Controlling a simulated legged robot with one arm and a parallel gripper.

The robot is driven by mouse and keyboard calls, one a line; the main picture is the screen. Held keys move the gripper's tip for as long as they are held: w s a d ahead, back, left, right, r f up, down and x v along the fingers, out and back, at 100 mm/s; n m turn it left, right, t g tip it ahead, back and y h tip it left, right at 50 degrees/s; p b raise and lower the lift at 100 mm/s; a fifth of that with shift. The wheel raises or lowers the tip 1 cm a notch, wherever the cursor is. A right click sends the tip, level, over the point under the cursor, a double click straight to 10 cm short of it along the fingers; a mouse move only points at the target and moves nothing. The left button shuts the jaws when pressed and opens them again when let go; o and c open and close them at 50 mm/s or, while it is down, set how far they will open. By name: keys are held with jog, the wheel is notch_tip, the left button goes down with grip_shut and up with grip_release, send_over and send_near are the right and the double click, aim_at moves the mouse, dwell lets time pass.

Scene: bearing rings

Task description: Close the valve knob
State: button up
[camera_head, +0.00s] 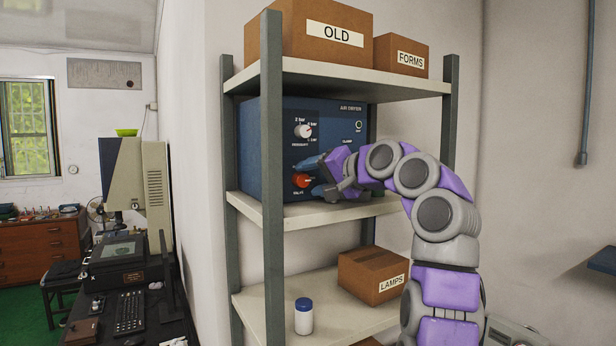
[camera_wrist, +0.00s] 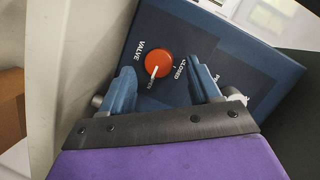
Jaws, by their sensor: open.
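The valve knob (camera_head: 301,180) is a round orange-red dial on the front of the blue air dryer box (camera_head: 262,150). In the wrist view the valve knob (camera_wrist: 158,63) has a white pointer line aimed at the OPEN label; the CLOSED label lies to its right. My gripper (camera_head: 308,177) is at the panel, close to the knob. In the wrist view my gripper (camera_wrist: 160,74) is open, with one blue finger to each side of the knob and nothing held. Whether a finger touches the knob cannot be told.
A white regulator knob (camera_head: 303,131) sits above the valve on the same panel. The box stands on the middle shelf (camera_head: 310,213), between grey posts (camera_head: 272,180). Boxes marked OLD (camera_head: 335,35) and FORMS (camera_head: 400,56) are above; a LAMPS box (camera_head: 372,274) and a jar (camera_head: 303,317) are below.

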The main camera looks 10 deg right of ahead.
jog(key=shift+x, duration=1)
jog(key=shift+w+d, duration=0.1)
jog(key=shift+d, duration=0.15)
jog(key=shift+c, duration=0.4)
jog(key=shift+a, duration=0.1)
jog(key=c, duration=1)
